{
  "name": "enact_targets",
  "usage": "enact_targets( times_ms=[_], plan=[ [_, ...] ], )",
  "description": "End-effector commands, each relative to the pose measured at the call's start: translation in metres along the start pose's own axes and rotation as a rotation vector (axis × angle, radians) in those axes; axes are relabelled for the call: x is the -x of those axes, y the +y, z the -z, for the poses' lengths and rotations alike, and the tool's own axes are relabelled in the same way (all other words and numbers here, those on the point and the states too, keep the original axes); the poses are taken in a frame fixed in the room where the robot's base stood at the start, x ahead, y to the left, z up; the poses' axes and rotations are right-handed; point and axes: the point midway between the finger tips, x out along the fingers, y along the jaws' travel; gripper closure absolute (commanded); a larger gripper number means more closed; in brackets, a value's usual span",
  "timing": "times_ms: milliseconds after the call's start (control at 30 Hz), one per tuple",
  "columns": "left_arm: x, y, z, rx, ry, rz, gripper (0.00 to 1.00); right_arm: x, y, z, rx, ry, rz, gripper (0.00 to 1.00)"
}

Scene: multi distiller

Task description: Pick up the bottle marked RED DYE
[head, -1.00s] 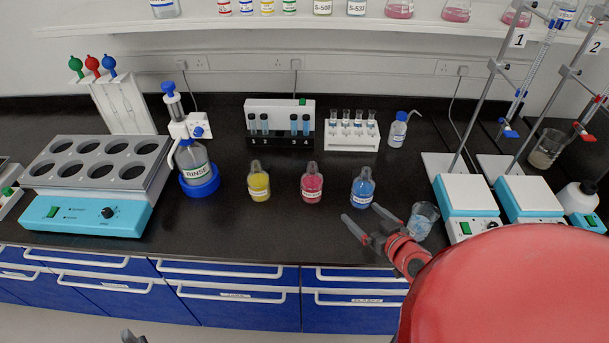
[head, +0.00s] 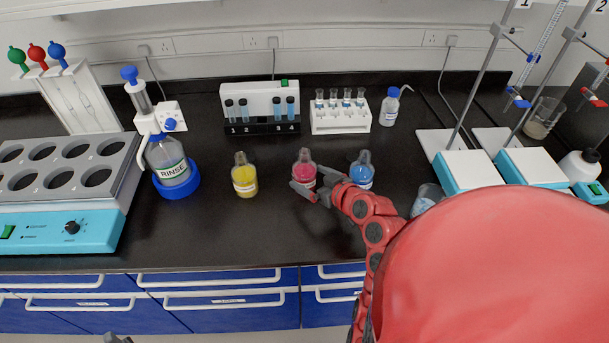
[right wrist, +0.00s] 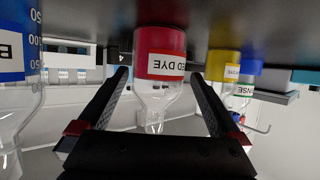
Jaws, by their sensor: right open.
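The bottle marked RED DYE (head: 304,171) stands on the black bench, between the yellow and blue bottles, holding red liquid. In the right wrist view, which is upside down, the RED DYE bottle (right wrist: 160,65) shows its label and clear neck. My right gripper (head: 312,181) is open, with its fingertips close in front of the bottle. In the wrist view the bottle lies between the two finger lines, but I cannot tell whether the fingers reach around it. A small grey part at the bottom edge of the head view looks like my left gripper (head: 116,339); its jaws cannot be made out.
The yellow bottle (head: 244,176) stands left of the red one. The blue bottle (head: 362,170) is just right, close to my right gripper. A beaker (head: 427,197) is partly hidden by my arm. A tube rack (head: 341,119) stands behind. The bench front is clear.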

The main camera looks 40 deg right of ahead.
Motion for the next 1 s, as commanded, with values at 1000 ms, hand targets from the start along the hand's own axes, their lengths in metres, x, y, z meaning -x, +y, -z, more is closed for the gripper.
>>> enact_targets(
  times_ms=[1000],
  plan=[
    [-0.028,-0.001,0.005,0.0,0.0,0.0,0.5,-0.063,0.003,-0.003,0.001,0.0,-0.001,0.16]
  ],
)
